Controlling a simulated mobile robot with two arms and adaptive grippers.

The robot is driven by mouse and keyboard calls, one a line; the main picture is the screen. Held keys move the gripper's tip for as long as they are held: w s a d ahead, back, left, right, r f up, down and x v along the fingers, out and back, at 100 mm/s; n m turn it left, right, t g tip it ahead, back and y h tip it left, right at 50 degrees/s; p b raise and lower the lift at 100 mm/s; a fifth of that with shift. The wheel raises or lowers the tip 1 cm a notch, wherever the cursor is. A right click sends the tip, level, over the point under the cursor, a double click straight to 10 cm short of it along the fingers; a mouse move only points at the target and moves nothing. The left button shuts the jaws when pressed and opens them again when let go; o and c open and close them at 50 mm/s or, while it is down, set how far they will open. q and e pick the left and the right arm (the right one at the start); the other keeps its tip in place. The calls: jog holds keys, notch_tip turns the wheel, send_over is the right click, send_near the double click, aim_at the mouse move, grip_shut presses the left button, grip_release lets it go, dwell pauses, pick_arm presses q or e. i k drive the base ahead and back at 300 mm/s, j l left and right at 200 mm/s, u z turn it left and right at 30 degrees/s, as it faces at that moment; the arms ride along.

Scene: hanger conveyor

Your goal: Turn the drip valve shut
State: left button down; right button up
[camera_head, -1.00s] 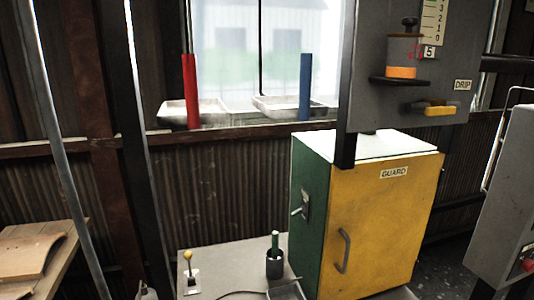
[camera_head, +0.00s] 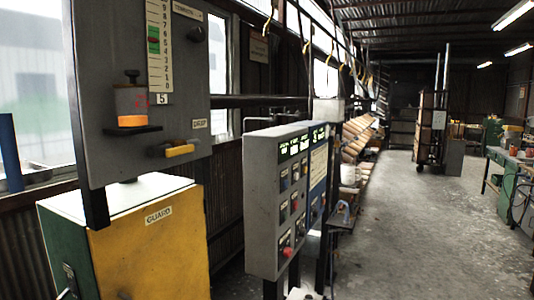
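The drip valve is a yellow lever handle (camera_head: 180,150) on a dark fitting, low on a grey upright panel. The handle lies about horizontal and points right. A label reading DRIP (camera_head: 199,124) is just above and to its right. A small cup with an orange band (camera_head: 131,105) sits on a dark shelf to the upper left of the handle. Neither of my grippers shows in this view.
A yellow and green cabinet labelled GUARD (camera_head: 150,245) stands below the panel. A grey control box (camera_head: 265,200) with buttons and green displays stands to its right. Open concrete floor (camera_head: 400,225) lies further right. A trolley (camera_head: 431,125) stands far back.

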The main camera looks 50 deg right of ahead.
aim_at(182, 149)
jog(key=k+l+z, duration=0.2)
jog(key=l+z, duration=0.3)
jog(key=l, duration=0.55)
jog(key=l+z, duration=0.45)
jog(key=l, duration=0.6)
